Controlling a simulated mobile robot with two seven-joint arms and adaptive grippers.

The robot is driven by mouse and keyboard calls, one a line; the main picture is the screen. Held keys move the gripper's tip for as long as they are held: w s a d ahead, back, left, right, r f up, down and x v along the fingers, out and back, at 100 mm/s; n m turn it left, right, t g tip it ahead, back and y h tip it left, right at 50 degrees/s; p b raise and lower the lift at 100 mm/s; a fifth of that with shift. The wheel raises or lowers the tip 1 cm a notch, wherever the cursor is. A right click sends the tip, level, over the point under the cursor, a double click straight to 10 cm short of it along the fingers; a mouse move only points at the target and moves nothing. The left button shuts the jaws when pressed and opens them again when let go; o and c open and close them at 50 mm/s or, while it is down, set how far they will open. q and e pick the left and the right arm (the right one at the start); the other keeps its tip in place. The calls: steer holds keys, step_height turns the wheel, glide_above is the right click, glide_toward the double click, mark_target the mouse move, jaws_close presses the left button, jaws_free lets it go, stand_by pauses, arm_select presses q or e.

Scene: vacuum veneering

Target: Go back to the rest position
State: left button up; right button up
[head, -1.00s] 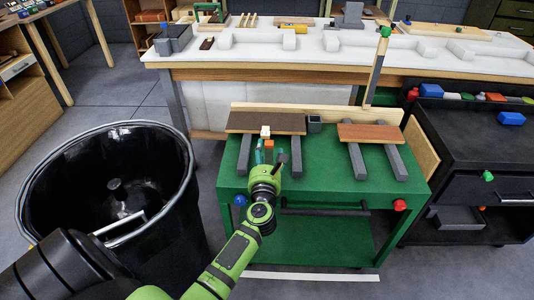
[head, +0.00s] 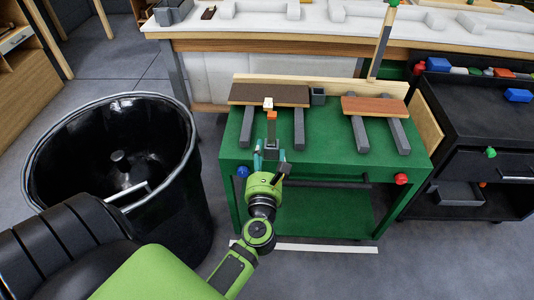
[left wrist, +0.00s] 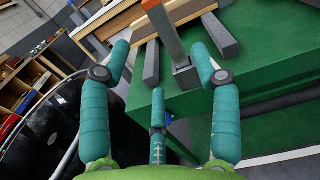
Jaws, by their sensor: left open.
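My left gripper (head: 270,158) has teal fingers spread open and empty. It is at the front edge of the green cart (head: 320,215). In the left wrist view the open fingers (left wrist: 162,52) frame an upright grey tool with an orange part (left wrist: 166,36), standing in a small grey holder (left wrist: 187,76) on the cart's top. The tool's orange part also shows in the head view (head: 271,128), just beyond the fingers. I cannot tell from the pictures whether any finger touches it. My right gripper is not in view.
A dark board (head: 250,93) and a reddish board (head: 376,105) lie across grey bars on the cart. A black bin (head: 185,165) stands close on the left, a black drawer cabinet (head: 475,130) on the right. A long white-topped bench (head: 335,38) is behind.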

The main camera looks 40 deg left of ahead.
arm_select(q)
steer(key=s+d+f+m+g+h+p, duration=0.1)
steer(key=s+d+f+m+h, duration=0.2)
steer(key=f+m, duration=0.6)
steer(key=s+d+f+m+g+h, duration=0.1)
steer(key=d+f+m+h, duration=0.3)
steer(key=f+m, duration=0.45)
steer(key=s+d+f+m+g+h+p, duration=0.1)
steer(key=s+d+f+m+h, duration=0.15)
steer(key=d+f+m, duration=0.45)
steer(key=s+a+f+m+g+h, duration=0.15)
steer(key=s+f+m+g, duration=0.45)
steer(key=s+f+m, duration=0.7)
steer(key=s+a+f+m+g+y, duration=0.1)
steer(key=s+a+f+m+g, duration=0.1)
steer(key=s, duration=0.7)
steer(key=s+a+f+m+g, duration=0.3)
steer(key=s+f+m, duration=0.2)
steer(key=s, duration=0.5)
steer(key=shift+f+y+p, duration=0.15)
steer(key=shift+y+p, duration=0.25)
steer(key=shift+p, duration=0.05)
